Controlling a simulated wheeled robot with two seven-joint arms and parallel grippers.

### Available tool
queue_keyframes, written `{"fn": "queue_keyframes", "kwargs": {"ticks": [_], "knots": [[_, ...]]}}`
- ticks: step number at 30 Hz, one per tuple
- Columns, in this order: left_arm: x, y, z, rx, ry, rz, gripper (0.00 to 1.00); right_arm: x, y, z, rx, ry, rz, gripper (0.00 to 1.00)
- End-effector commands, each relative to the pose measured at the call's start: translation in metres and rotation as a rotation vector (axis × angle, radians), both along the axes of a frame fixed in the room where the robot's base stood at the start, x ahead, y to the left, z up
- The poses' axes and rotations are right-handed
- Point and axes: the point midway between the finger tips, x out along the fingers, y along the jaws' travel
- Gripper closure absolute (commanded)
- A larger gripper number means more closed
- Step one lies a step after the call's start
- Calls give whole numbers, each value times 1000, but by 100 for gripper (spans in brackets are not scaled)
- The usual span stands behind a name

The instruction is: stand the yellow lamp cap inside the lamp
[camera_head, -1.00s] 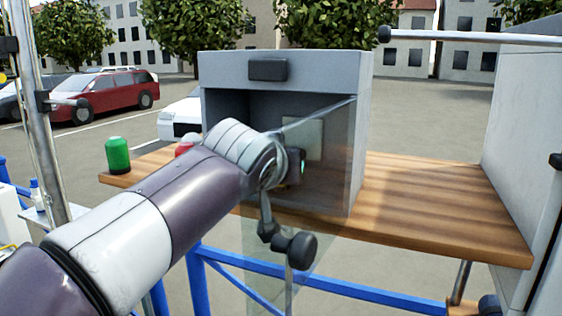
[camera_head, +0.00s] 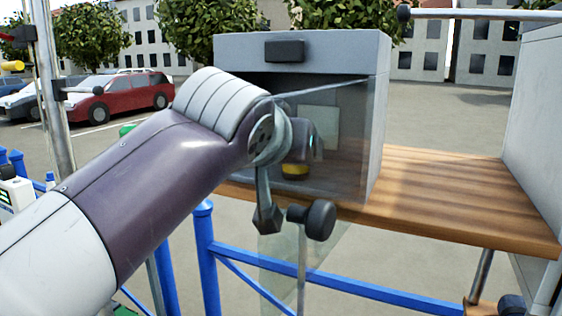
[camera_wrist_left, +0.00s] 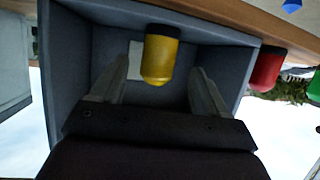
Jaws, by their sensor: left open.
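The lamp is a grey open-fronted box (camera_head: 228,48) on a wooden shelf, with a clear glass door (camera_head: 345,150) swung open. The yellow lamp cap (camera_wrist_left: 160,58) stands upright inside it on the floor; the left wrist view is upside down, so the cap seems to hang. Its lower part (camera_head: 295,171) shows through the glass in the head view. My left gripper (camera_wrist_left: 159,70) is open inside the lamp, with its fingers on either side of the cap and visible gaps between. My right gripper is not in view.
A red cap (camera_wrist_left: 267,68) and a green cap (camera_wrist_left: 314,88) stand outside the lamp. A blue object (camera_wrist_left: 291,5) lies nearby. The shelf (camera_head: 450,200) is clear to the right of the lamp. Blue rails (camera_head: 345,290) run below. A grey cabinet (camera_head: 535,120) stands at right.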

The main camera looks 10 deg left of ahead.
Motion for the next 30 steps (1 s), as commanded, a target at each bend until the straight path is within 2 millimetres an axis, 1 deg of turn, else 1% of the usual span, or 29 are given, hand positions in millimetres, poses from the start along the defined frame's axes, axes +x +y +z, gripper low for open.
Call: {"fn": "queue_keyframes", "kwargs": {"ticks": [1,3,5,9,30], "knots": [[-12,0,1,-2,-4,-4,25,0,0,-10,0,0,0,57],[-26,0,7,-1,-3,-3,25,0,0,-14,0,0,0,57],[-36,1,19,0,-1,-3,25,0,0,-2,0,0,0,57],[-47,2,21,1,2,0,25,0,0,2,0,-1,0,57],[-48,2,20,0,1,1,25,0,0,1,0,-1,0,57]]}}
